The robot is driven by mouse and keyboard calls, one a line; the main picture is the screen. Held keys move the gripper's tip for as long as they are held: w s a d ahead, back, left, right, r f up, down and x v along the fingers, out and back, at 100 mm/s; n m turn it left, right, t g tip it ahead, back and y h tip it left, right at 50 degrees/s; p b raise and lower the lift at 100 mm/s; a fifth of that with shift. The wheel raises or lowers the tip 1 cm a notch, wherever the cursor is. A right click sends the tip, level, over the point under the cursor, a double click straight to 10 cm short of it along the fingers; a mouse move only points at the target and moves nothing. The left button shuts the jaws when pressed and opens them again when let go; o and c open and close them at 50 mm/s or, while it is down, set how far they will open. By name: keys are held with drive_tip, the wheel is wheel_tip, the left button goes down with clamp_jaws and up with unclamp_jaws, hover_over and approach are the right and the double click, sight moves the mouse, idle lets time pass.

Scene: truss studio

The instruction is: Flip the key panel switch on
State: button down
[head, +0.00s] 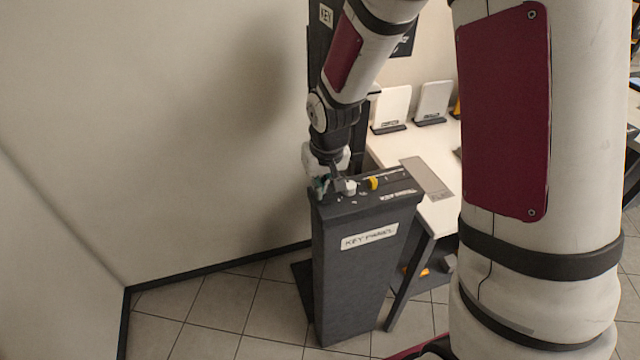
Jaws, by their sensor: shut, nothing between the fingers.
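The key panel (368,270) is a dark grey pedestal labelled "KEY PANEL", standing upright left of the white table. Its top carries small controls: a whitish block (347,187) and a yellow piece (372,183), with small white markings around them. My gripper (321,188) is shut and empty at the left end of the panel top, pointing down. It is small in the picture, and I cannot tell whether it touches anything there. I cannot make out the switch's position, and my gripper and wrist hide part of the panel top.
A white table (437,212) stands right of the panel, with two white upright plates (392,106) on dark bases and a grey flat plate (427,178). A bare wall (150,110) lies to the left. The tiled floor (220,310) in front left is clear.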

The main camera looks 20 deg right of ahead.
sight(323, 202)
drive_tip(key=w+p+v, duration=0.1)
drive_tip(key=p+v, duration=0.1)
drive_tip(key=v, duration=1.2)
drive_tip(key=shift+w, duration=0.25)
drive_tip(key=shift+r, duration=0.2)
